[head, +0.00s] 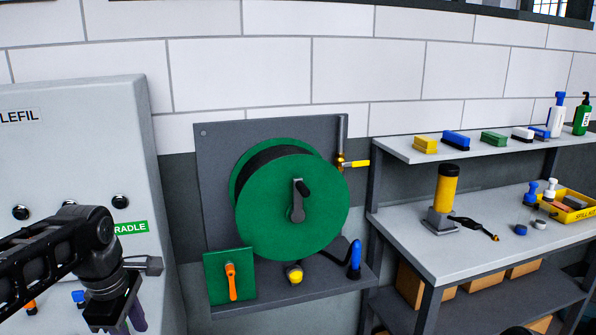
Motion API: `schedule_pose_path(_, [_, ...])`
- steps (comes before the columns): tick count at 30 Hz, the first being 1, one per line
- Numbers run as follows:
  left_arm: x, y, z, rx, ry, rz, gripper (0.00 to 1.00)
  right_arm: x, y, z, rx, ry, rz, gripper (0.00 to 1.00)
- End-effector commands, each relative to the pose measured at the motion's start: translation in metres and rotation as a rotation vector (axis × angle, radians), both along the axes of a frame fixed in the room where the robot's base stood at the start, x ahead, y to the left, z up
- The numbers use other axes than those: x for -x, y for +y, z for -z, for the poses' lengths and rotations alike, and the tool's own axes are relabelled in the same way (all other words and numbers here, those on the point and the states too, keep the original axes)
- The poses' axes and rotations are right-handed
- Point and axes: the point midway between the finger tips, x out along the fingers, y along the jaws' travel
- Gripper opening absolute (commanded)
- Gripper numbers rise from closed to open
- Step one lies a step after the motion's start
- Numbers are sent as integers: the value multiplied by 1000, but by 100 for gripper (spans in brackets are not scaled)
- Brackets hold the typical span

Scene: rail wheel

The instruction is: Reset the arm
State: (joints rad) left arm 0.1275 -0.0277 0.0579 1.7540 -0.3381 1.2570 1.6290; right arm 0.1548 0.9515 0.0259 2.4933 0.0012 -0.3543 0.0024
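My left arm comes in from the left edge and bends down, with my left gripper (122,318) at the lower left in front of the grey cabinet. The gripper points down and its tips are near or past the bottom edge, so I cannot see whether it is open or shut. Nothing is clearly held in it. My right gripper is not in view. A green reel (267,222) with a grey crank handle (298,199) is mounted on a dark grey wall panel (217,160) right of my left gripper, apart from it.
A grey cabinet (110,130) stands at left. A shelf below the reel carries a green plate with an orange lever (231,281) and a blue-handled nozzle (355,258). A workbench (404,243) at right holds a yellow cylinder (446,190) and a yellow tray (577,213).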

Motion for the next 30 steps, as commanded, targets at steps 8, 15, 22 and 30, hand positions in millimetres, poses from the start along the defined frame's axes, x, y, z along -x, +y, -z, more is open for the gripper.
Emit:
schedule_pose_path(8, [-55,-30,30,-32,-223,399,38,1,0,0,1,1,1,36])
schedule_pose_path(15, [-90,-109,159,-103,-420,952,38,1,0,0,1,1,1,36])
schedule_pose_path(22, [-16,-185,314,-144,-459,1338,38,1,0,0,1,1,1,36])
schedule_pose_path(30, [133,-232,410,39,-285,1458,38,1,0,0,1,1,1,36])
